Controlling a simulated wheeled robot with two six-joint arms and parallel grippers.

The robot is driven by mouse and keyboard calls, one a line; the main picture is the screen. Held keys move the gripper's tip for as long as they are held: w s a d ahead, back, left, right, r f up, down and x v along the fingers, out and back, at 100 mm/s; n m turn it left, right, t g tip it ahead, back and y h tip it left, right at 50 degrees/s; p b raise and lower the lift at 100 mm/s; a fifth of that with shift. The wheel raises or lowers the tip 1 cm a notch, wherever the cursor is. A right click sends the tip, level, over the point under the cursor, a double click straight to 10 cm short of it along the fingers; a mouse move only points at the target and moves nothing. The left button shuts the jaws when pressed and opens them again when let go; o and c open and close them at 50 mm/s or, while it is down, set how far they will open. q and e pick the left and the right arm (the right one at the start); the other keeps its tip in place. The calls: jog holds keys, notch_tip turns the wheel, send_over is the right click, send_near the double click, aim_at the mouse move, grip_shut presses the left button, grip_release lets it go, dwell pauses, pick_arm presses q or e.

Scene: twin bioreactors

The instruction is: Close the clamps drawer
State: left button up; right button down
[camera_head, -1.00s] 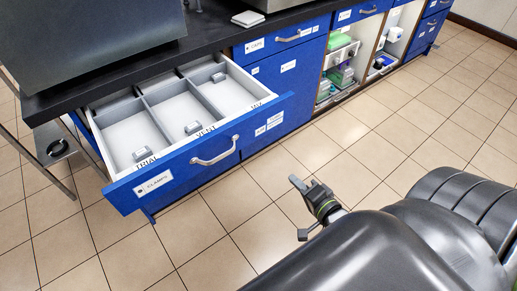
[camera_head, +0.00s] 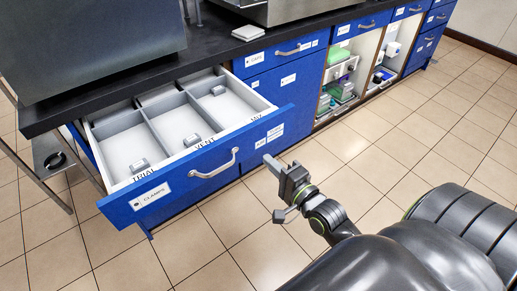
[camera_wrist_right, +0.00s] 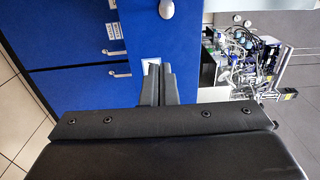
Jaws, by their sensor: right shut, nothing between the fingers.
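The clamps drawer (camera_head: 202,179) stands pulled out from the blue bench at the left of the head view. Its blue front carries a "CLAMPS" label (camera_head: 151,197) and a grey bar handle (camera_head: 215,164). Grey dividers part its white inside, with small grey pieces in the front compartments, two marked TRIAL and VENT. My right gripper (camera_head: 270,162) is shut and empty, in front of the drawer and right of the handle, apparently apart from it. In the right wrist view its shut fingers (camera_wrist_right: 157,68) point towards a blue panel (camera_wrist_right: 185,45). My left gripper is out of view.
The black bench top (camera_head: 215,40) runs above the drawer and bears a large grey box (camera_head: 95,40). Shut blue drawers (camera_head: 285,75) and open shelves (camera_head: 345,75) stand to the right. The tiled floor (camera_head: 215,245) before the drawer is clear.

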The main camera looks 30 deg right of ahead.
aim_at(251, 144)
jog(key=w, duration=0.4)
jog(key=shift+a, duration=0.15)
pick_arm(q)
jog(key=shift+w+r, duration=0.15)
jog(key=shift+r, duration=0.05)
pick_arm(e)
jog(key=shift+w, duration=0.8)
